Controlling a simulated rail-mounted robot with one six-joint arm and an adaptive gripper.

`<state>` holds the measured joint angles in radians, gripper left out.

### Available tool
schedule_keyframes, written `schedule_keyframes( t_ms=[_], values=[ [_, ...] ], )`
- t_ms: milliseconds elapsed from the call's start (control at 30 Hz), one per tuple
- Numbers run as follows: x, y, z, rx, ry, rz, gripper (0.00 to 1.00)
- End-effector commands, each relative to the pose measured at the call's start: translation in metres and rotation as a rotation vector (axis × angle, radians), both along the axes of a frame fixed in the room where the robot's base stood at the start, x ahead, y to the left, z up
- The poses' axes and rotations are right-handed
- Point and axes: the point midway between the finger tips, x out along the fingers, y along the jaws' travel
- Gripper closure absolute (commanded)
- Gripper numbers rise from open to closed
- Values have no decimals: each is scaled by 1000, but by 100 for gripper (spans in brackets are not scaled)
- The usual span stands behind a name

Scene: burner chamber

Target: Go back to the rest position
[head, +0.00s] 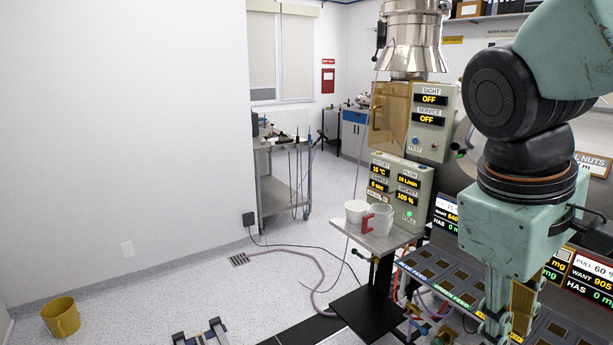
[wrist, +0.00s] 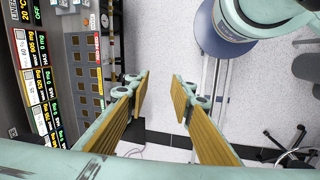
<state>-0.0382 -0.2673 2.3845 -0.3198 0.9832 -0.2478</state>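My gripper (wrist: 160,92) is open in the wrist view. Its two yellow-ribbed fingers stand apart, and only the speckled floor shows between them. In the head view my gripper (head: 497,318) hangs down at the lower right from my teal and black arm, in front of the sloped tray panel (head: 442,272). I see nothing held in it. The tray panel also shows left of the fingers in the wrist view (wrist: 83,62), apart from them.
A small shelf (head: 372,240) holds two white cups (head: 356,211) and a red item (head: 367,223), below control boxes (head: 401,190). A yellow bucket (head: 61,317) stands on the floor at far left. A wheeled chair (wrist: 290,150) shows at right. The left floor is mostly open.

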Motion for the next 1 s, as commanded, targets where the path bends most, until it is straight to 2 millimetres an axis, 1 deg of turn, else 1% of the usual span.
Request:
schedule_keyframes(
  t_ms=[200,700,1000],
  values=[
    [-20,16,7,70,-80,-92,78],
    [-61,54,21,247,-243,-297,78],
    [-77,71,26,333,-311,-385,78]
  ],
)
